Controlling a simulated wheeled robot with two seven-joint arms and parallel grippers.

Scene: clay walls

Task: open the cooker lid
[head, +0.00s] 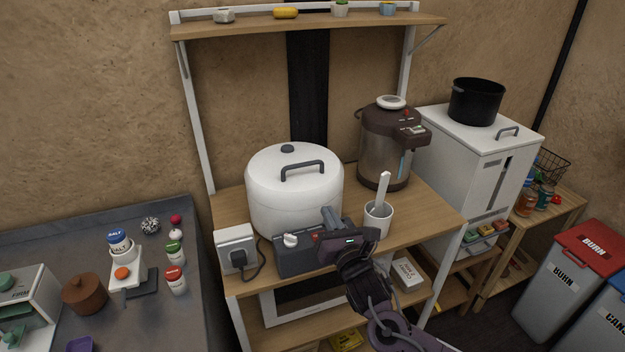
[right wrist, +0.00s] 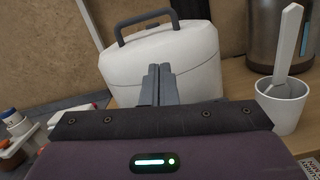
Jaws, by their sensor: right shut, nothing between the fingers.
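The cooker (head: 295,205) is a large white rounded pot-like appliance on the wooden shelf unit, with a grey front panel (head: 300,258) that carries a white knob (head: 290,240). Its white lid (head: 270,172) has a dark grey handle (head: 303,170) and looks closed. The cooker also shows in the right wrist view (right wrist: 190,62), with the handle (right wrist: 146,25) beyond my fingers. My right gripper (head: 328,214) is in front of the cooker's lower right side, below the lid handle. Its fingers (right wrist: 158,82) are shut together and empty. Whether they touch the cooker is unclear. My left gripper is not in view.
A white cup (head: 378,220) with a white utensil stands right of my gripper. A brown and steel water dispenser (head: 388,150) stands behind it. A wall socket box (head: 237,250) with a cable is at the left. An upper shelf (head: 310,22) hangs above the cooker.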

